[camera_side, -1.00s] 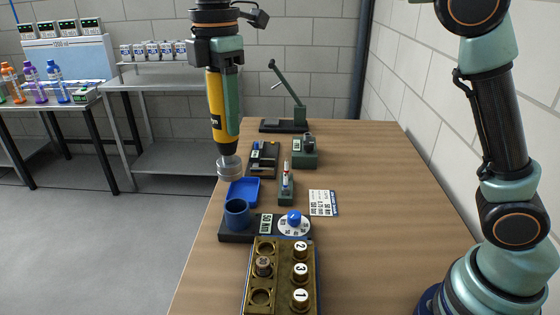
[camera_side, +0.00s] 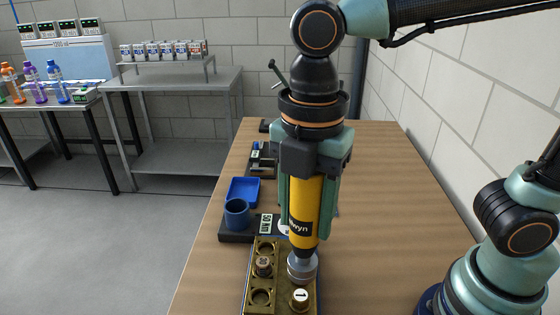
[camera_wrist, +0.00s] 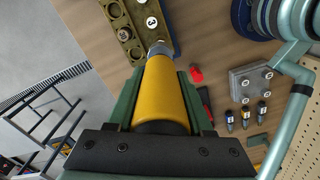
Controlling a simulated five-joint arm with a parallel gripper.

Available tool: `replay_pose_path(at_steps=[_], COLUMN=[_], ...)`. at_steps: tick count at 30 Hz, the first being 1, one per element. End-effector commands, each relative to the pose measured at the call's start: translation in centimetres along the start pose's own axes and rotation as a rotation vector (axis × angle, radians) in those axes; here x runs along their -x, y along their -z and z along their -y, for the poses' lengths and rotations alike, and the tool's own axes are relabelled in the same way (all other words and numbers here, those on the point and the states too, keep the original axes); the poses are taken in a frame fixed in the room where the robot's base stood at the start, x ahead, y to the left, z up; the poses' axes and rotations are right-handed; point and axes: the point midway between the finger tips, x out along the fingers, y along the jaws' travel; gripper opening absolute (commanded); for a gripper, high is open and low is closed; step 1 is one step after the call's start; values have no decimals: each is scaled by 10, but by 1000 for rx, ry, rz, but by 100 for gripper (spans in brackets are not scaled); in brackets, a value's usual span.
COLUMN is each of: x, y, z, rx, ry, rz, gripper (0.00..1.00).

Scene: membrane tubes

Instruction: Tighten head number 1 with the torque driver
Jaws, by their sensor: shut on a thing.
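My gripper (camera_side: 309,215) is shut on the yellow torque driver (camera_side: 307,205), which points down and leans slightly. The driver also shows in the wrist view (camera_wrist: 162,88). Its silver socket (camera_side: 302,267) is above the right row of the brass block (camera_side: 249,295). Head number 1 (camera_side: 300,297) shows at the near end of that row, just in front of the socket. In the wrist view the socket (camera_wrist: 159,48) covers the place beyond head number 3 (camera_wrist: 151,22). Heads 2 and 3 are hidden in the side view. I cannot tell whether the socket touches anything.
A dark-topped piece (camera_side: 263,266) sits in the block's left row. Behind the block are a base with a 50 Nm plate (camera_side: 266,223), a blue cup (camera_side: 237,212) and a blue tray (camera_side: 243,190). The wrist view shows a grey numbered block (camera_wrist: 255,80).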

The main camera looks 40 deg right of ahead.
Motion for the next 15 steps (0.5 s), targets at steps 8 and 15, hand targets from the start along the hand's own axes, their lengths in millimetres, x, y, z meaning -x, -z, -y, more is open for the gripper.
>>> replay_pose_path(at_steps=[8,15], x=[0,-5], y=[0,0], z=[1,1], rx=[2,2], ry=[-2,1], rz=[-1,0], gripper=[0,0])
